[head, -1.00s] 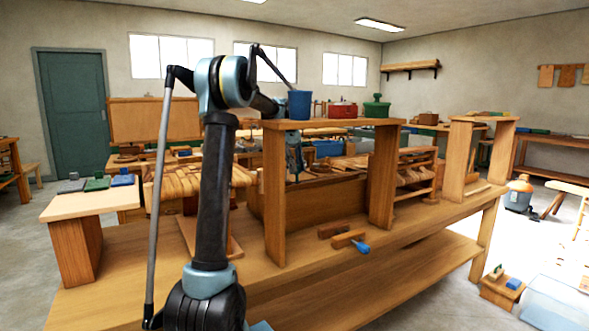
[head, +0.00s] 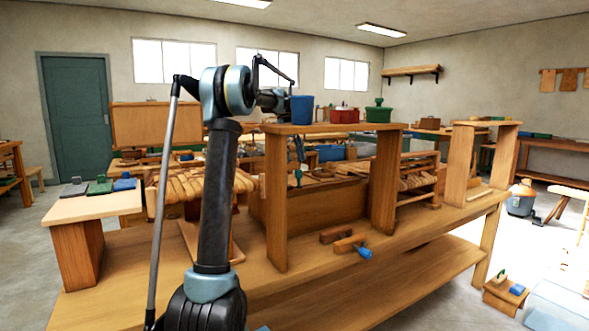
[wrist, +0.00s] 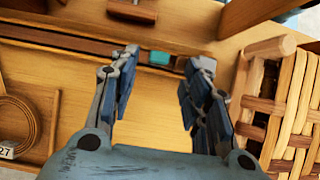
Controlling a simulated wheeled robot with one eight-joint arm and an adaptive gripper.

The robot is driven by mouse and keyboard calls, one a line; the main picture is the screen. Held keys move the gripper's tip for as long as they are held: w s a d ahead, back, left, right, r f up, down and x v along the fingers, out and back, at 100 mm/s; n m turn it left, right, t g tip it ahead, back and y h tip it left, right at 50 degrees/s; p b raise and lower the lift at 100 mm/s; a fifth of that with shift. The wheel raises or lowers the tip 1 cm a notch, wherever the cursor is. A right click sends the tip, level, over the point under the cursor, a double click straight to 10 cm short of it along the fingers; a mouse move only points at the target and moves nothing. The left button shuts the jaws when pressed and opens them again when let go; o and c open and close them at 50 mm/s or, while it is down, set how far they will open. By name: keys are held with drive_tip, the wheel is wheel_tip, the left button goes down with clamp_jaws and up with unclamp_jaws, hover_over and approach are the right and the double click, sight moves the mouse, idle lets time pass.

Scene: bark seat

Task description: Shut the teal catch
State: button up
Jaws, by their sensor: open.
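The teal catch (wrist: 160,57) shows in the wrist view as a small teal block in a dark groove along a wooden piece. It lies between and just beyond my fingertips, apart from them as far as I can see. My gripper (wrist: 165,66) is open, with its fingers on either side and nothing held between them. In the head view my gripper (head: 298,165) hangs partly hidden behind the wooden shelf stand, near the long wooden chest (head: 325,205). I cannot make out the catch in the head view.
A wooden shelf stand (head: 277,205) rises in front of my gripper, with a blue cup (head: 302,109), a red box (head: 345,115) and a green container (head: 378,114) on top. Woven work (wrist: 292,120) is close on the right, and a coil (wrist: 20,120) lies left.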

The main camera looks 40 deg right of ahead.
drive_tip(key=v, duration=0.5)
drive_tip(key=shift+w+r, duration=0.2)
drive_tip(key=shift+w, duration=0.05)
